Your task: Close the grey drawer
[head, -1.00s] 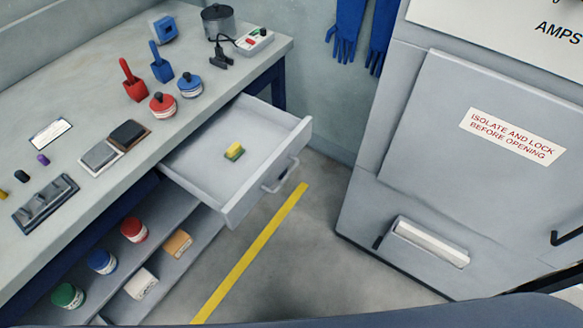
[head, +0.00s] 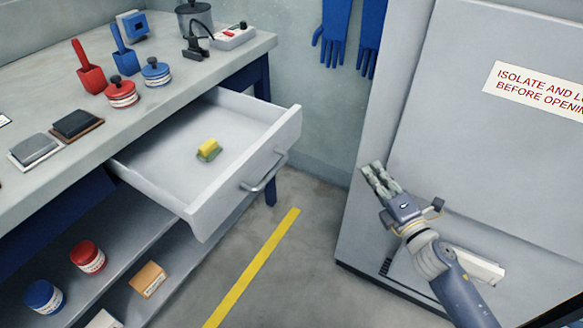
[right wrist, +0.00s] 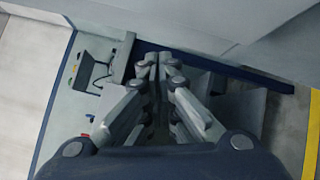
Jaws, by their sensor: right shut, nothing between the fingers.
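The grey drawer (head: 240,191) is pulled out from under the workbench at the centre-left of the head view. A bar handle (head: 265,175) is on its front. A small yellow and green sponge-like block (head: 208,150) lies inside it. My right gripper (head: 374,172) is shut and empty. It is to the right of the drawer front in the picture, apart from the handle, with the grey cabinet behind it. In the right wrist view the fingers (right wrist: 150,62) are together, pointing away from the camera. My left gripper is not in view.
The workbench (head: 170,100) holds red and blue scoops, lidded jars, a pot and a switch box (head: 233,36). Shelves below hold a red jar (head: 87,257) and a blue jar (head: 43,297). A tall grey cabinet (head: 440,130) stands at right. Open floor with a yellow line (head: 255,265) lies between.

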